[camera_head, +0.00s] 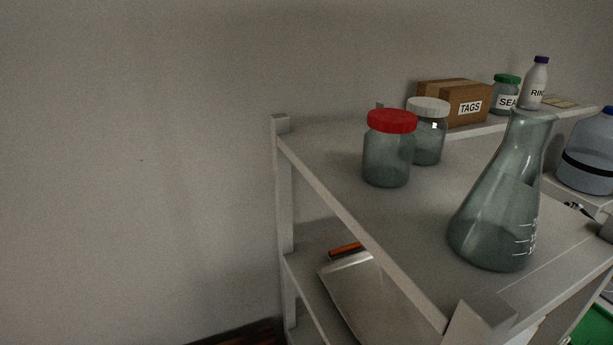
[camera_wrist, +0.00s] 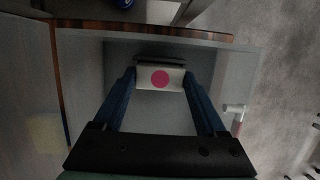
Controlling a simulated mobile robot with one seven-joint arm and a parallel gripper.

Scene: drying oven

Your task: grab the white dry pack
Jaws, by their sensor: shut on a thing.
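In the wrist view, a small white pack (camera_wrist: 175,82) with a round pink-red spot on its face is between the blue fingers of my gripper (camera_wrist: 160,76). The fingers are shut on it near their tips, one on each side. A dark edge runs along the pack's far side. The pack is over or in a pale grey, box-like space (camera_wrist: 160,115); I cannot tell whether it touches the surface below. In the head view, neither my gripper nor the pack is visible.
In the wrist view, a wood-coloured edge (camera_wrist: 150,32) borders the pale space. A whitish handle-like part (camera_wrist: 234,108) is at right. In the head view, a grey shelf (camera_head: 330,160) holds a red-lidded jar (camera_head: 388,155), a white-lidded jar (camera_head: 430,140) and a flask (camera_head: 495,225).

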